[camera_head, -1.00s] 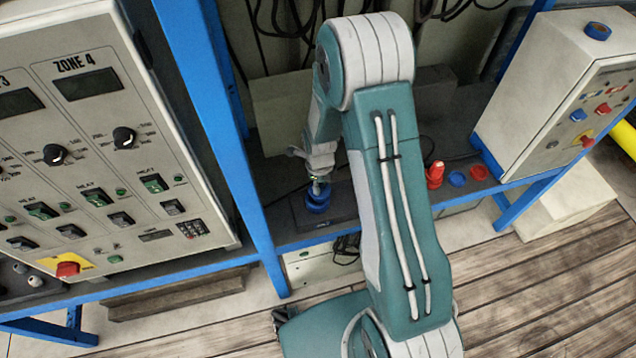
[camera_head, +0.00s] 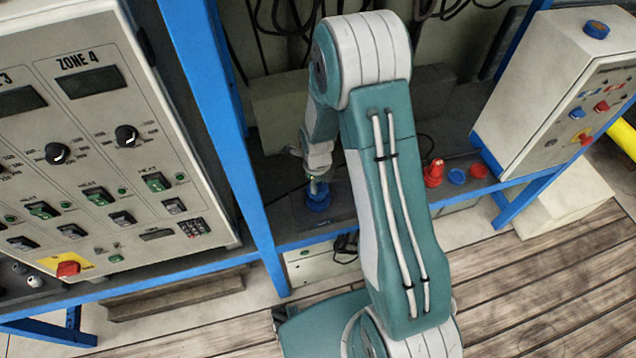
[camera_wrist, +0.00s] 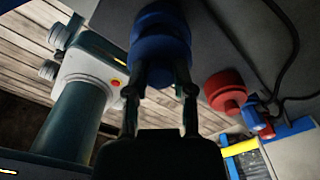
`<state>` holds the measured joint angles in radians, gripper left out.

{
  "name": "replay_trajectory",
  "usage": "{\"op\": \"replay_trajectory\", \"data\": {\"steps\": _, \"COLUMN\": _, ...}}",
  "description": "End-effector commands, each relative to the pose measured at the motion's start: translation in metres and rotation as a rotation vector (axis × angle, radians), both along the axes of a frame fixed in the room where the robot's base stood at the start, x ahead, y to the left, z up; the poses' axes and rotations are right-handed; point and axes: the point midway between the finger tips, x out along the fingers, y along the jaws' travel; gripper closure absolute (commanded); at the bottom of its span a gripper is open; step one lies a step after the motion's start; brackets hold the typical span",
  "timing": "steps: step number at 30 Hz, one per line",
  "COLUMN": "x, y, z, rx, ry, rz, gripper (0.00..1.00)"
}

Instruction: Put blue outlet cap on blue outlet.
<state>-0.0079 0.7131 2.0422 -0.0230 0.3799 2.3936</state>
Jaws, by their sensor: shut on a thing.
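My gripper (camera_head: 316,184) points down over the dark base plate on the shelf and is shut on the blue outlet cap (camera_head: 318,190). In the wrist view my gripper's two fingers (camera_wrist: 161,82) lie at the near side of the blue cap (camera_wrist: 160,50). The blue outlet (camera_head: 318,206) is directly under the cap and mostly covered by it. Cap and outlet look like one short upright blue stack in the head view. Whether the cap is fully seated cannot be told.
A blue post (camera_head: 222,130) rises at the left. A control box (camera_head: 545,100) stands at the right. Cables hang behind.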

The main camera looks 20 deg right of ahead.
Motion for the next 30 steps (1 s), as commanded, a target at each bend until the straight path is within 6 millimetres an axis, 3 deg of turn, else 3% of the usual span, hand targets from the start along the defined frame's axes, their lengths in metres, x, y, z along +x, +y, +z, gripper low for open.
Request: {"op": "replay_trajectory", "data": {"steps": 30, "x": 0.000, "y": -0.004, "z": -0.016, "rx": 0.001, "ry": 0.001, "rz": 0.000, "gripper": 1.00}}
